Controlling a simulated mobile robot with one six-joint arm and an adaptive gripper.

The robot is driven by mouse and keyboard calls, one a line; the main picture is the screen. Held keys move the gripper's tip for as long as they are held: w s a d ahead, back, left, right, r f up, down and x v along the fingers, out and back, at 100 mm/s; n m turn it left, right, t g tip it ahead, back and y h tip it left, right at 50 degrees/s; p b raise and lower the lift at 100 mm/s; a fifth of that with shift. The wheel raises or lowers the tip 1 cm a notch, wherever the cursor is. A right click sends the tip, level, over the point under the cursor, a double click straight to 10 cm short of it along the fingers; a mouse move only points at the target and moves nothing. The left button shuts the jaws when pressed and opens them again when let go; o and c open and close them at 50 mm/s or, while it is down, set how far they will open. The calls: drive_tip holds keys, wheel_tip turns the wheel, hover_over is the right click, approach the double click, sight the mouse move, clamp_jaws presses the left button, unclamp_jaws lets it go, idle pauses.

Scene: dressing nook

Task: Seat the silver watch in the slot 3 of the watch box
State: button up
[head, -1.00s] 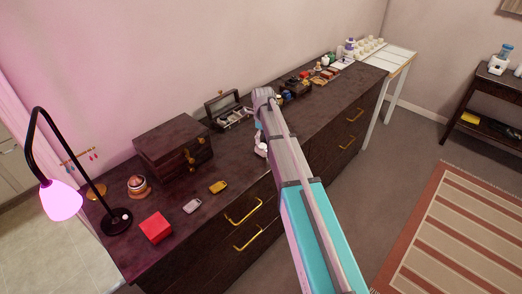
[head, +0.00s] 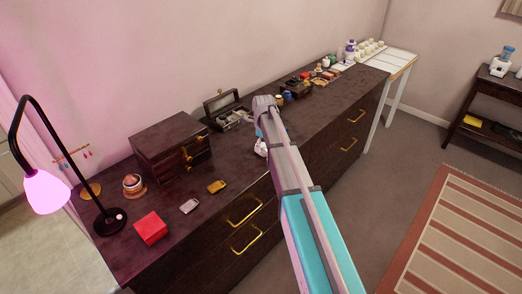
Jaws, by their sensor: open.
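A small silver item (head: 189,206), which looks like the silver watch, lies on the dark dresser top near its front edge. A similar gold item (head: 217,187) lies to its right. The open watch box (head: 233,122), with its lid raised, stands farther back near the wall; its slots are too small to tell apart. My gripper (head: 261,149) shows only in part behind my arm, above the dresser's front edge and to the right of both items. It is open and apart from the silver item. Its fingertips are mostly hidden.
A wooden chest (head: 171,146) stands behind the silver item. A red box (head: 151,228) and a black lamp (head: 110,222) are to the left. Small boxes and bottles (head: 325,62) crowd the far right end. The dresser top (head: 240,162) is bare between the gold item and my gripper.

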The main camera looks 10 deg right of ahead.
drive_tip(key=shift+c, duration=0.3)
drive_tip(key=c, duration=1.3)
